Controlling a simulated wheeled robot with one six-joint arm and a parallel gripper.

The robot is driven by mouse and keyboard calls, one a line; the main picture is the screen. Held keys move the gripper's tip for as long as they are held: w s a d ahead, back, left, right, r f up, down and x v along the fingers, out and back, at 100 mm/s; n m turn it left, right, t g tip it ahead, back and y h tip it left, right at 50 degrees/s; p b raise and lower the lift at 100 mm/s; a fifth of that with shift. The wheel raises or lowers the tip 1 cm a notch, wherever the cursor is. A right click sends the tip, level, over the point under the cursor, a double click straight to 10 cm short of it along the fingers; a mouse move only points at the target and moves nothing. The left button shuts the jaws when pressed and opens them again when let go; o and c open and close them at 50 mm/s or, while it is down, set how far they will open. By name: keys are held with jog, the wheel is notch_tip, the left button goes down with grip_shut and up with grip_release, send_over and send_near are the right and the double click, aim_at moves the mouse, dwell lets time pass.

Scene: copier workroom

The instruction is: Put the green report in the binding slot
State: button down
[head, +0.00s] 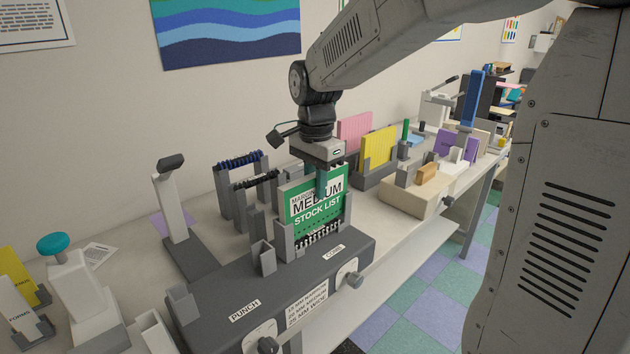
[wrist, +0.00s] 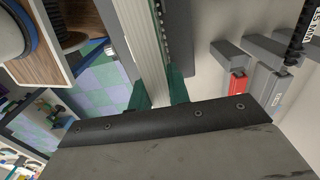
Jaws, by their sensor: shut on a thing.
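The green report (head: 318,213), labelled "MEDIUM STOCK LIST", stands upright at the comb end of the dark grey binding machine (head: 225,290). Its lower edge is at the black comb teeth (head: 320,238), between grey guide posts. I cannot tell whether it is fully seated. My gripper (head: 322,180) points down from above and is shut on the report's top edge. In the wrist view, the green fingertips (wrist: 159,92) sit on both sides of the report's pale page edge (wrist: 141,40).
Racks with blue (head: 240,160) and black combs (head: 256,181) stand behind the machine. A yellow report (head: 378,148) and a pink report (head: 355,131) stand in holders to the right. A grey lever post (head: 172,205) stands at left. The table's front edge drops to a tiled floor.

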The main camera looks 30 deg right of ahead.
jog(key=shift+f, duration=0.1)
jog(key=c, duration=1.3)
grip_release()
jog(key=shift+o, duration=0.2)
notch_tip(320, 180, up, 8)
jog(key=shift+f, duration=0.1)
jog(key=s+f+n, duration=0.3)
jog(key=s+n, duration=0.4)
jog(key=s, duration=0.6)
jog(key=s+a+f+n+t, duration=0.1)
jog(key=s+f+n, duration=0.2)
jog(key=s+n, duration=0.4)
jog(key=s, duration=0.5)
jog(key=shift+s+n, duration=0.4)
